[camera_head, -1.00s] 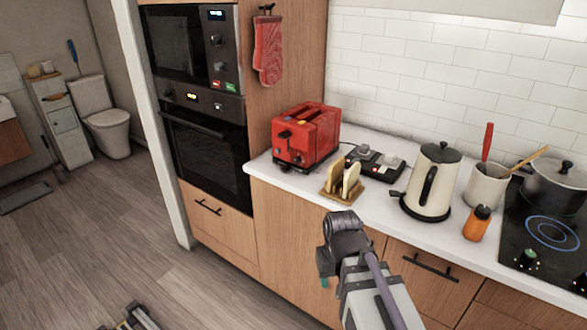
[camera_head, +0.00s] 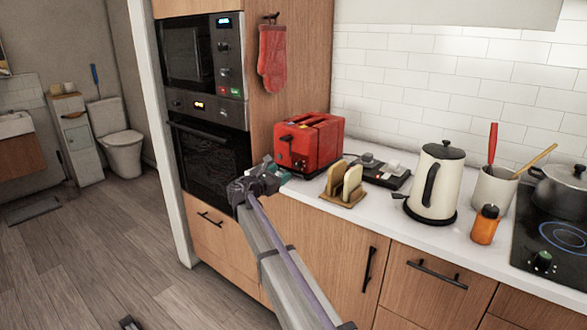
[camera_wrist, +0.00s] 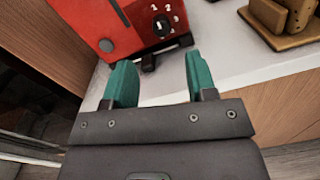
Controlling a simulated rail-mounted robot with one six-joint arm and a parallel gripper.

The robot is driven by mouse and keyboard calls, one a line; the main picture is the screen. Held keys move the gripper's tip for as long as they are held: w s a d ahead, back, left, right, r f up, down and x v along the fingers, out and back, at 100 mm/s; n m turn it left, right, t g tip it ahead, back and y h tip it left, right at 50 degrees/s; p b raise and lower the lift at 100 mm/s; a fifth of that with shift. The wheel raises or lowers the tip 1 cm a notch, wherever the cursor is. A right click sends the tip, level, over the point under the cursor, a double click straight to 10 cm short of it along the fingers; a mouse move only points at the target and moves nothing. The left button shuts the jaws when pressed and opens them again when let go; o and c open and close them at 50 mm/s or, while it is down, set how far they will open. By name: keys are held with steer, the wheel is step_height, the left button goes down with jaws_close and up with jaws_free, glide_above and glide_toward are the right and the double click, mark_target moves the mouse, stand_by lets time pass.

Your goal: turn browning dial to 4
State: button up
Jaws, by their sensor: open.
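The red toaster (camera_head: 318,143) stands on the left end of the white counter. The dial's setting is too small to read. My gripper (camera_head: 272,170) is just in front of the toaster, low by the counter edge. In the wrist view my gripper (camera_wrist: 158,82) has its two green fingers apart with nothing between them. The dial lies ahead of the fingertips, apart from them.
A wooden rack with bread slices (camera_head: 343,196) stands right of the toaster, close to my gripper. A black device (camera_head: 386,172), a cream kettle (camera_head: 437,185) and an orange bottle (camera_head: 486,225) are further right. An oven (camera_head: 209,150) is left of the toaster.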

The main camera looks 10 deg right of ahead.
mark_target(296, 165)
steer(key=x, duration=0.8)
steer(key=shift+w+d, duration=0.1)
steer(key=c, duration=0.9)
